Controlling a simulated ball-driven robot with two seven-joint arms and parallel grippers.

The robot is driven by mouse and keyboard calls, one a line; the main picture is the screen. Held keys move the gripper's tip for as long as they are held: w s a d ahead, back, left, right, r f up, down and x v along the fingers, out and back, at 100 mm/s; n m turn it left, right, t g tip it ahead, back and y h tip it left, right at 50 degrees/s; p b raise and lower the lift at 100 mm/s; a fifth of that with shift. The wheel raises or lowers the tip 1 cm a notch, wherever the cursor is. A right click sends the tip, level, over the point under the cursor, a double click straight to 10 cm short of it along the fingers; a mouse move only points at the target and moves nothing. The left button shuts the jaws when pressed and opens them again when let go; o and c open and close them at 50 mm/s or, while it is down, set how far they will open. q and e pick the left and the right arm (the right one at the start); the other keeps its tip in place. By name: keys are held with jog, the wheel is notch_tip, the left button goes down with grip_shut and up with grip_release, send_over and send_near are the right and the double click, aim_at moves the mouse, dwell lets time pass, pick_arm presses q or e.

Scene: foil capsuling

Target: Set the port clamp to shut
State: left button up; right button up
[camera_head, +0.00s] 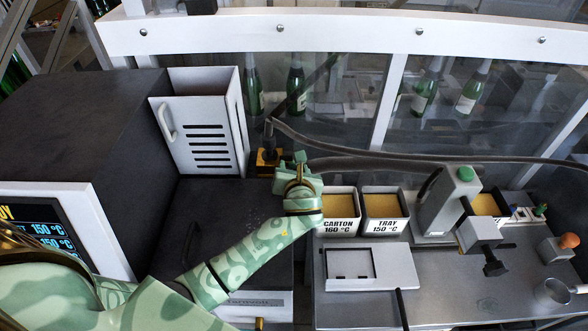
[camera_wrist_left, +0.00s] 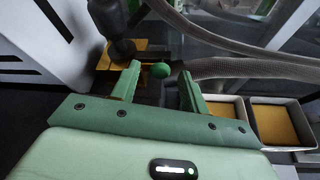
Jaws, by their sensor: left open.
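A brass-coloured block (camera_head: 267,160) with a dark upright fitting (camera_head: 269,137) stands at the back, right of the slotted white panel. It also shows in the left wrist view (camera_wrist_left: 104,60). A green ball knob (camera_wrist_left: 160,70), which looks like the port clamp's handle, sits just right of the block. My left gripper (camera_head: 296,163) reaches over this spot and hides the knob in the head view. In the left wrist view my left gripper (camera_wrist_left: 159,82) is open, its two fingers apart on either side of the knob. I cannot tell how the clamp is set. My right gripper is out of view.
Grey hoses (camera_head: 345,162) run right from near the fitting, close behind my left gripper. Bins marked carton (camera_head: 338,226) and tray (camera_head: 384,226) stand just right. The slotted white panel (camera_head: 200,122) rises at the left. A clear guard with bottles stands behind.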

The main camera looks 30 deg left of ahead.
pick_arm(q)
jog(key=shift+c, duration=0.4)
grip_shut()
jog(key=a+p, duration=0.1)
jog(key=s+a+p, duration=0.2)
jog(key=a, duration=0.1)
jog(key=shift+r+p, duration=0.2)
jog(key=shift+p, duration=0.1)
jog(key=shift+a+f, duration=0.1)
jog(key=shift+a, duration=0.15)
jog(key=shift+d+f, duration=0.1)
